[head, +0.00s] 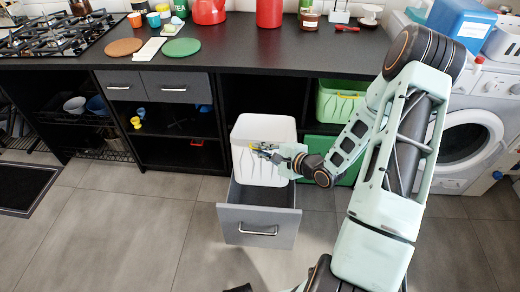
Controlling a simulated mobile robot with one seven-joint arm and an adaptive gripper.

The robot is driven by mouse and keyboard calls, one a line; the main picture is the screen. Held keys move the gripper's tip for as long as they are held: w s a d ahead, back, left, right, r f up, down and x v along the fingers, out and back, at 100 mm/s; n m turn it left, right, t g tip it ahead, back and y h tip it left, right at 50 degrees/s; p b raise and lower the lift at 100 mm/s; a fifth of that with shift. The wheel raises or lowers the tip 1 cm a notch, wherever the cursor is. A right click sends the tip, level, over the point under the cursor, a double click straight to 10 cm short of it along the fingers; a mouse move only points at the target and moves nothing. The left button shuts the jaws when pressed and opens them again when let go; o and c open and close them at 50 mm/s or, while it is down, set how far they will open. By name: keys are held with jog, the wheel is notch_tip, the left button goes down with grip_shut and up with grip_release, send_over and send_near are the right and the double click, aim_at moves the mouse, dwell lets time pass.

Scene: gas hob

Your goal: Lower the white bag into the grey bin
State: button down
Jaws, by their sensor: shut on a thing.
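The white bag (263,128) hangs upright in the head view, with creases down its front. My gripper (264,151) is shut on it, reaching in from the right at its front. The grey bin (257,222) is a pulled-out, open-topped box with a bar handle on its front, directly below the bag. The bag's lower edge overlaps the back part of the bin's opening. I cannot tell whether that edge is above the rim or just inside it. The bin's floor is hidden.
A green bag (338,101) sits above a green bin (318,145), right of the white bag and partly behind my arm. Open shelves (175,120) stand to the left under the black worktop (290,48). A washing machine (470,140) is at right. The floor (120,230) in front is clear.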

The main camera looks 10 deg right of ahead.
aim_at(254, 162)
jog(key=shift+f+b, duration=3.65)
jog(key=shift+f, duration=0.35)
jog(key=c, duration=2)
grip_release()
jog(key=shift+d, duration=0.1)
jog(key=v, duration=1.2)
jog(key=shift+r, duration=0.1)
